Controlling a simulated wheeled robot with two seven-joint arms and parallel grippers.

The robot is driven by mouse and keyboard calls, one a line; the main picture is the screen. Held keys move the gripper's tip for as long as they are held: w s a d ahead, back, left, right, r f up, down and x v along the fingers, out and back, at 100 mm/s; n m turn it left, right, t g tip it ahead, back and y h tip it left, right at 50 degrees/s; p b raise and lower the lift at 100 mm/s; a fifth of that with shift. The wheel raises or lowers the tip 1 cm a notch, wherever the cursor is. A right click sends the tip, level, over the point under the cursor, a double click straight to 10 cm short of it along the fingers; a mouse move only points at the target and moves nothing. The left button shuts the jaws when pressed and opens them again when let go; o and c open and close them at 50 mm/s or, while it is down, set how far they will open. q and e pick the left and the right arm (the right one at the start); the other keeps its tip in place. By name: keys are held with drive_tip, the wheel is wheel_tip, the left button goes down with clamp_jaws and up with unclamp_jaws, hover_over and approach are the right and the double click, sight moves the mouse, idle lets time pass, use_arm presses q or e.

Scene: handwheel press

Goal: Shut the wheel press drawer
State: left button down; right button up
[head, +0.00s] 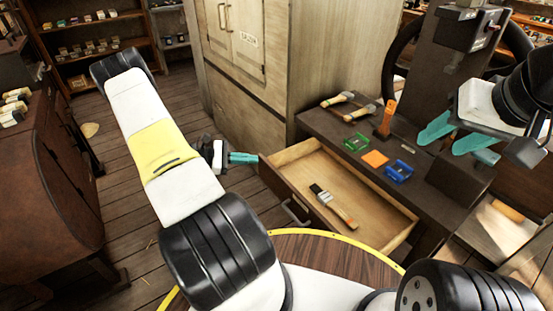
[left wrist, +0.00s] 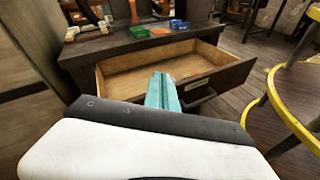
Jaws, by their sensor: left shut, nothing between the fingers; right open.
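The wheel press drawer (head: 330,185) is pulled well out of the dark press table, toward me. A brush with a wooden handle (head: 332,205) lies inside it. The drawer's front panel has a dark bar handle (head: 294,212); the drawer also shows in the left wrist view (left wrist: 140,82). My left gripper (head: 256,158) is shut and empty, its teal fingertips beside the left corner of the drawer front. In the left wrist view its fingers (left wrist: 162,88) point toward the drawer front; contact cannot be told. My right gripper (head: 452,134) is open and empty above the table's right part.
The press table (head: 325,122) carries a green tray (head: 356,142), an orange block (head: 375,158), a blue tray (head: 398,171) and wooden-handled tools. The press column and dark handwheel (head: 400,48) stand at the back right. A wooden cabinet (head: 270,60) stands behind.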

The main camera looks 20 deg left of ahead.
use_arm(q)
drive_tip(key=s+a+f+n+t+y, duration=0.1)
drive_tip(key=s+a+f+n+t, duration=0.1)
drive_tip(key=a+f+n+t, duration=0.3)
drive_tip(key=s+a+f+n+t+y, duration=0.1)
drive_tip(key=s+f+n+t, duration=0.15)
drive_tip(key=f, duration=0.55)
approach(271, 171)
drive_tip(key=shift+n+g, duration=0.25)
drive_tip(key=x, duration=0.7)
drive_tip(key=shift+s+r, duration=0.1)
drive_tip(key=shift+r, duration=0.1)
